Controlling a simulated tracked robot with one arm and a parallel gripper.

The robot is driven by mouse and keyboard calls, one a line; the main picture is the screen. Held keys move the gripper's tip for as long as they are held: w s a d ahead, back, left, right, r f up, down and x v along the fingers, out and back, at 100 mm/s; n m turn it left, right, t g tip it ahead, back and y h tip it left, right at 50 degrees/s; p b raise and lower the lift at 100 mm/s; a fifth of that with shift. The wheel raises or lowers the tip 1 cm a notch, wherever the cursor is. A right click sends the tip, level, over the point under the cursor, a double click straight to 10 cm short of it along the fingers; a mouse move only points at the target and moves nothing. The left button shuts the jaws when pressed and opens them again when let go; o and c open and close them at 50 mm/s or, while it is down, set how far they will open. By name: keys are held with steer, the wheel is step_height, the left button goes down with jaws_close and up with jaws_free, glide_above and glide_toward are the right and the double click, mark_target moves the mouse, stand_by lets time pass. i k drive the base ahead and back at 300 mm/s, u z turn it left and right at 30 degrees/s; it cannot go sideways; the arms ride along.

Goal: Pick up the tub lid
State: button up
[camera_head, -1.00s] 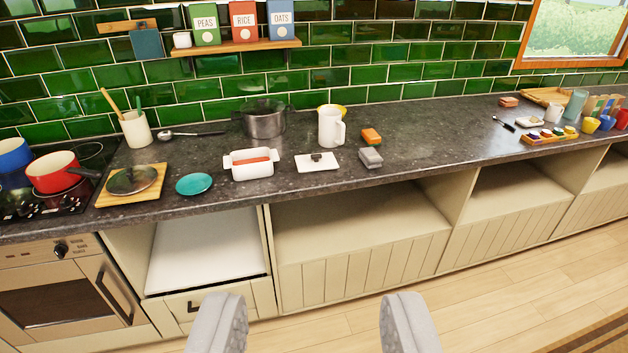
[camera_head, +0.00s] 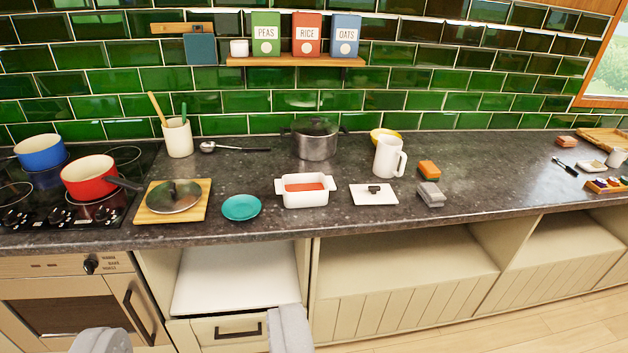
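A flat white rectangular lid with a dark knob (camera_head: 389,197) lies on the dark worktop. It is just right of a white two-handled tub (camera_head: 304,199) with something red inside, apart from it. A round teal dish or lid (camera_head: 241,207) lies left of the tub; I cannot tell which it is. My gripper (camera_head: 195,337) is at the bottom edge of the view, its two grey fingers wide apart with nothing between them. It is in front of the cupboards, away from the lid.
A white jug (camera_head: 388,157) stands close behind the lid. An orange block (camera_head: 429,169) and a grey block (camera_head: 431,195) are to its right. A steel pot (camera_head: 316,139) is behind the tub.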

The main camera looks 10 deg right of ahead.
mark_target(362, 194)
steer(key=u, duration=0.4)
steer(key=i, duration=1.3)
steer(key=z, duration=0.5)
steer(key=i, duration=0.75)
steer(key=z, duration=0.65)
